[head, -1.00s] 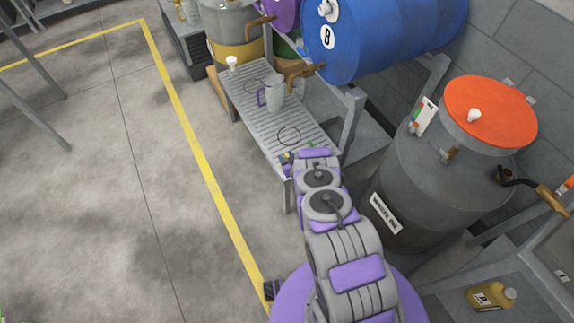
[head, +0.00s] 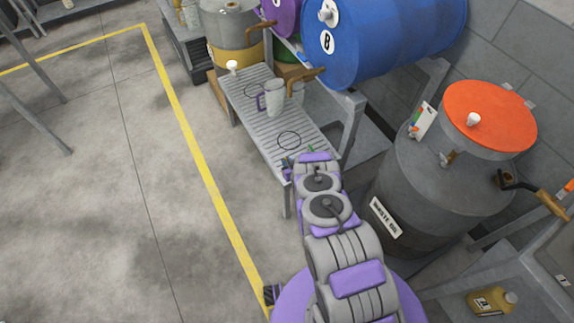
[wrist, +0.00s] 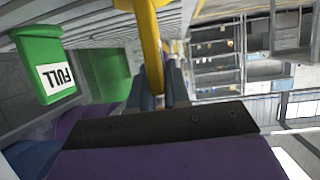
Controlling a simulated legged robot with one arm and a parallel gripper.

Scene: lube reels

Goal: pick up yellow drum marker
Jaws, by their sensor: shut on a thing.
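The yellow drum marker (wrist: 150,42) shows in the wrist view as a curved yellow piece running from the top edge down between my fingers. My gripper (wrist: 160,88) is shut on it. Its face and any lettering are not visible from here. A green marker (wrist: 40,65) with a white label reading FULL stands at the left of the wrist view, apart from my fingers. In the head view my own arm covers the gripper, and the yellow marker cannot be made out.
A ribbed grey bench (head: 265,125) holds a mug (head: 274,98). A blue drum (head: 385,40) lies above it on a rack. A grey waste oil drum (head: 440,190) with an orange lid (head: 490,115) stands at right. Open floor lies left of the yellow line (head: 195,150).

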